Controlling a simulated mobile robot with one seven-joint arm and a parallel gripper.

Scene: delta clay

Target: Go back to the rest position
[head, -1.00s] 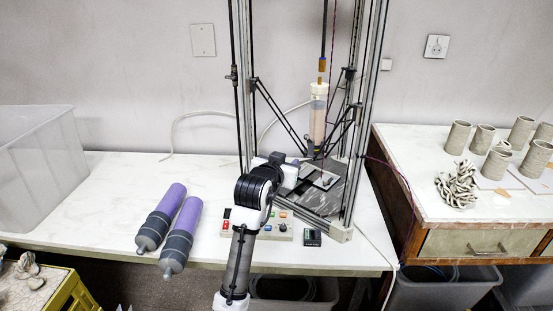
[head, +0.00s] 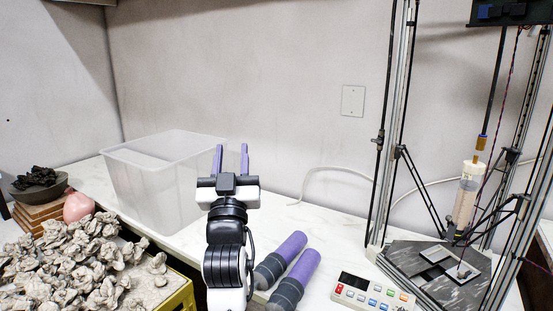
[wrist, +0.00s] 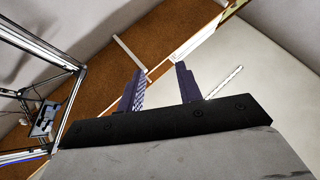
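My gripper (head: 231,160) is raised in front of the wall, above the white table (head: 318,219). Its two purple fingers point up and stand apart with nothing between them. In the wrist view my gripper (wrist: 160,88) also shows open and empty, with the ceiling, a wall and brown surfaces beyond it. My arm rises from the bottom of the head view, beside two purple and grey cartridges (head: 290,265) lying on the table.
A clear plastic bin (head: 165,180) stands left of my gripper. A delta printer frame (head: 392,130) with a button panel (head: 370,292) stands to the right. The air around my gripper is clear.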

